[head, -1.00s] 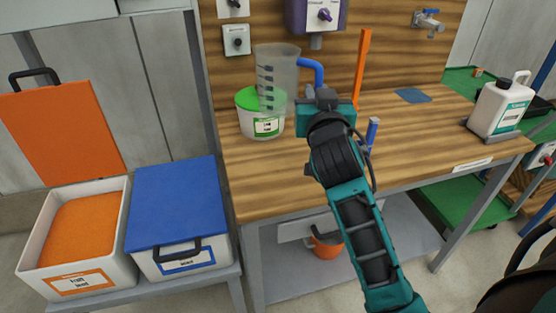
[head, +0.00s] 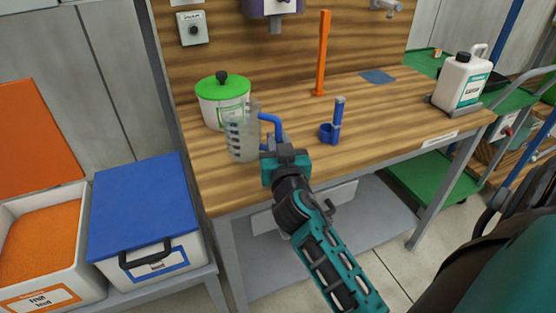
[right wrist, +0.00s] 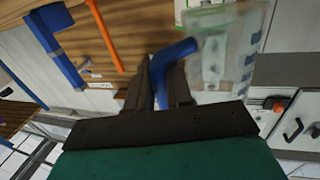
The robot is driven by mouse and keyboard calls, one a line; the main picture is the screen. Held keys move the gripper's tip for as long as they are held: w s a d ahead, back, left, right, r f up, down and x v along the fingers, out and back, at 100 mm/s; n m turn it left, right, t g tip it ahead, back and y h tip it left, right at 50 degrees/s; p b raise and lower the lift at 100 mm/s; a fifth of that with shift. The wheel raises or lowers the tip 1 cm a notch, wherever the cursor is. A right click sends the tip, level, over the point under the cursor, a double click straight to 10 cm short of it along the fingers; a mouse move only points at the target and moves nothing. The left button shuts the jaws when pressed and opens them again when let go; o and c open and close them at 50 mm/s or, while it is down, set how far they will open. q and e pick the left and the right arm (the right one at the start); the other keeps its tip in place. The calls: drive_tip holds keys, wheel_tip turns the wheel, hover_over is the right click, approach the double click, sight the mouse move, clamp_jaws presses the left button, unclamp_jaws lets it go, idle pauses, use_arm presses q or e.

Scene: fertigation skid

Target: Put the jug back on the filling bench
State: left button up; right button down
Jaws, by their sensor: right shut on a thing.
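The jug (head: 241,138) is clear with dark level marks and a blue handle (head: 274,122). It looks upright over the left part of the wooden filling bench (head: 410,112), in front of a green-lidded tub. I cannot tell whether its base touches the bench. My right gripper (head: 271,148) is shut on the jug's handle from the right. In the right wrist view the fingers (right wrist: 165,92) close around the blue handle (right wrist: 168,65), with the jug (right wrist: 228,45) to the right. My left gripper is not in view.
The green-lidded tub (head: 222,100) stands just behind the jug. A blue scoop (head: 335,122) and an orange upright (head: 322,55) stand to the right. A white canister (head: 463,80) is at the bench's right end.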

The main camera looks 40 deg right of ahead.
wheel_tip(320, 180, down, 3)
drive_tip(key=shift+f+b, duration=0.1)
drive_tip(key=shift+b, duration=0.55)
drive_tip(key=shift+f, duration=0.35)
drive_tip(key=shift+f+b, duration=0.2)
drive_tip(key=shift+b, duration=0.15)
drive_tip(key=c, duration=1)
unclamp_jaws()
drive_tip(key=shift+r, duration=0.1)
